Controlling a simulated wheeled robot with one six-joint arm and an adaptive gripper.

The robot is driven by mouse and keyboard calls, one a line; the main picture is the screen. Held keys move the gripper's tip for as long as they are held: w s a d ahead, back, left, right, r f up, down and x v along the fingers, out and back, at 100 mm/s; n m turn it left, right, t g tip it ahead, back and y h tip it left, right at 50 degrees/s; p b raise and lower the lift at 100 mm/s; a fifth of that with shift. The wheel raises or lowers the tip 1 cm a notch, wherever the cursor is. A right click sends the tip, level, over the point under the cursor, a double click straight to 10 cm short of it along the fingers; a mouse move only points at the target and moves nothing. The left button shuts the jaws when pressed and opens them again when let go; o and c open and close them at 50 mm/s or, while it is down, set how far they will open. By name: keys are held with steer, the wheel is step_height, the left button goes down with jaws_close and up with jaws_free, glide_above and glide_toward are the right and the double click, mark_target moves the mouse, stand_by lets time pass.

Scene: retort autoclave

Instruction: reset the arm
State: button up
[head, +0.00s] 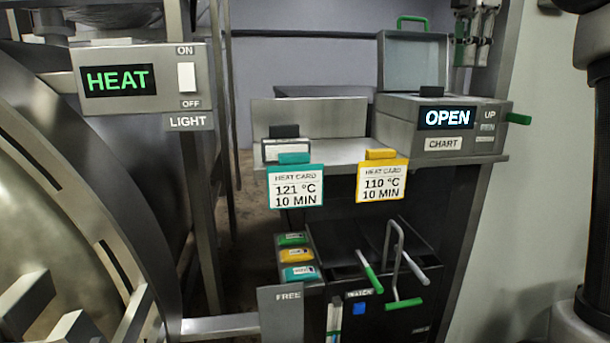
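My gripper is not in view, so its fingers and anything in them cannot be seen. A dark upright form at the right edge looks like part of my own arm or body. No other object is named by the task.
A round metal vessel (75,215) fills the left. A switch box (145,80) reads HEAT. A chart box (440,125) with its lid up reads OPEN, on a shelf (335,152). Teal (296,187) and yellow (382,181) heat cards hang there. Green-gripped levers (385,265) stand below.

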steer(key=s+d+f+m+t, duration=0.2)
steer(key=s+f+m+t, duration=0.2)
steer(key=s+f+m, duration=1.5)
steer(key=s+f, duration=0.5)
steer(key=f, duration=0.3)
steer(key=shift+s+d+f+m, duration=0.15)
steer(key=shift+d+f+m, duration=0.1)
steer(key=shift+m, duration=0.15)
steer(key=shift+c, duration=0.3)
